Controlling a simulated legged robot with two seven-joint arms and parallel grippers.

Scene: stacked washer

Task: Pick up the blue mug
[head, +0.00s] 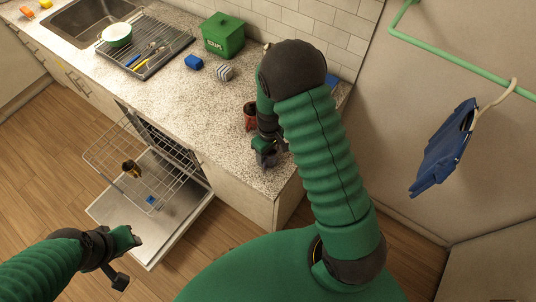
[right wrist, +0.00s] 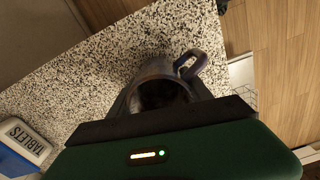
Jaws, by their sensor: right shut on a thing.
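The dark grey-blue mug (head: 268,158) is at the near right corner of the speckled counter. In the right wrist view the mug (right wrist: 158,72) shows its round rim, dark inside and purplish-blue handle, which points up and right. My right gripper (head: 266,147) is shut on the mug; in the right wrist view its dark fingers are partly hidden by the gripper body. I cannot tell whether the mug touches the counter. My left gripper (head: 128,262) is open and empty, low at the left, in front of the open dishwasher door.
A red mug (head: 250,117) stands close behind my right gripper. A pulled-out dishwasher rack (head: 110,150) holds a dark yellow mug (head: 131,168) and a small blue item (head: 151,199). A green box (head: 223,36), drying rack (head: 168,35) and sink (head: 90,20) are farther back. A tablets box (right wrist: 22,145) is nearby.

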